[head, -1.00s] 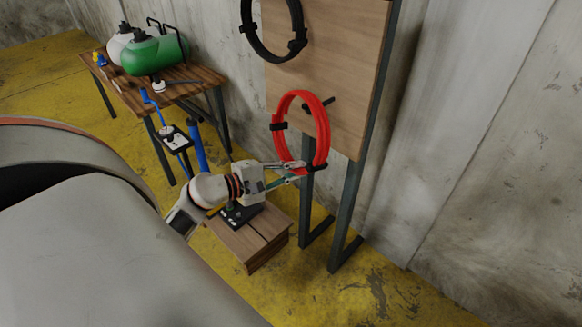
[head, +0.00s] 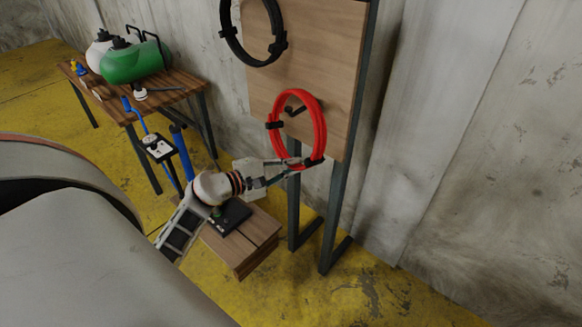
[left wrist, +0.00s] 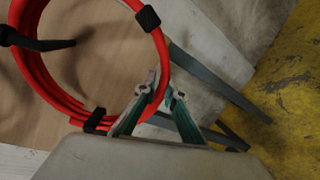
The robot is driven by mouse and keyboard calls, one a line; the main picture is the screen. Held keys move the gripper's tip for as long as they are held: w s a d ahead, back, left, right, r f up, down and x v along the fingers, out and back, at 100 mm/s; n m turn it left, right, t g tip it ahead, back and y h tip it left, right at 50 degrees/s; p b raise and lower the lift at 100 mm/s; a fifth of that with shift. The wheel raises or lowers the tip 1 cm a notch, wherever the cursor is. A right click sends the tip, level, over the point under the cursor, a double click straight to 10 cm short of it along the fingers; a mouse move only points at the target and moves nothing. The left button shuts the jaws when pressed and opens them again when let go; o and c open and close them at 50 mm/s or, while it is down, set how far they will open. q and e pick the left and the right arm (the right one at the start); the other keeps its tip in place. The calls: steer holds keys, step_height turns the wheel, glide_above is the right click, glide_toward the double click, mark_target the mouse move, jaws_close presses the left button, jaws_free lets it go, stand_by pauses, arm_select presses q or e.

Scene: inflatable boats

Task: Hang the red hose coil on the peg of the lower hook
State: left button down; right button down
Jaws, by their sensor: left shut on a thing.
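The red hose coil (head: 321,125) is an upright ring with black ties, in front of the wooden board. My left gripper (head: 294,163) is shut on its lower edge. The lower hook's dark peg (head: 296,110) shows inside the ring's opening in the head view. In the left wrist view, the coil (left wrist: 162,62) passes by the fingertips (left wrist: 160,93), and the dark peg (left wrist: 45,44) reaches across its left side. I cannot tell whether the peg tip is through the ring or behind it. My right gripper is not in view.
A black coil (head: 226,30) hangs higher on the board (head: 345,50). Dark metal legs (head: 336,215) hold the board up. A low wooden box (head: 255,240) stands below my left gripper. A table with green (head: 135,65) and white tanks is at the left.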

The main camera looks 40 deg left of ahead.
arm_select(q)
steer(key=shift+w+f+b, duration=0.25)
steer(key=shift+f+b, duration=0.15)
steer(key=shift+f, duration=0.25)
steer(key=shift+w+f+b, duration=0.1)
steer(key=shift+f+b, duration=0.25)
steer(key=shift+f, duration=0.05)
steer(key=shift+w+f+b, duration=0.1)
steer(key=shift+f+b, duration=0.3)
steer(key=shift+f, duration=0.1)
steer(key=shift+d+f, duration=0.1)
steer(key=shift+f, duration=0.05)
steer(key=c, duration=2)
jaws_free()
steer(key=shift+f, duration=0.1)
steer(key=shift+c, duration=0.2)
steer(key=shift+r, duration=0.2)
